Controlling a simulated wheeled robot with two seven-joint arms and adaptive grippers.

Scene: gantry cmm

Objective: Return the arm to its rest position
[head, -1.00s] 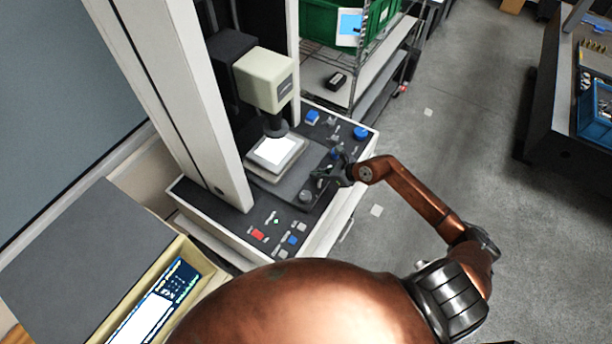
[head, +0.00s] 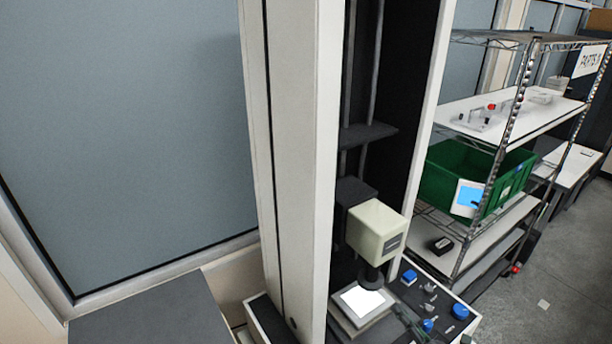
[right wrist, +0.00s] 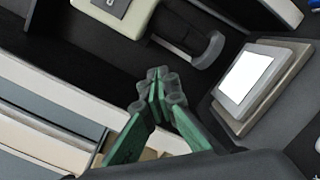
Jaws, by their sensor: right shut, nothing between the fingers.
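My right gripper (head: 412,322) shows at the bottom of the head view, over the machine's dark control deck, right of the lit square plate (head: 362,300). In the right wrist view its green fingers (right wrist: 160,90) meet at their grey tips, with nothing between them. The rest of the right arm lies below the head view. The gantry machine (head: 300,150) has a tall white column and a cream measuring head (head: 375,230) above the plate. The plate also shows in the right wrist view (right wrist: 245,75), right of the fingers and apart from them. My left gripper is not in view.
Blue knobs (head: 460,311) and small fittings stand on the deck right of the plate. A wire shelf (head: 520,100) with a green bin (head: 450,175) stands at the right. A grey-topped cabinet (head: 150,315) is at lower left. Open floor shows at far right.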

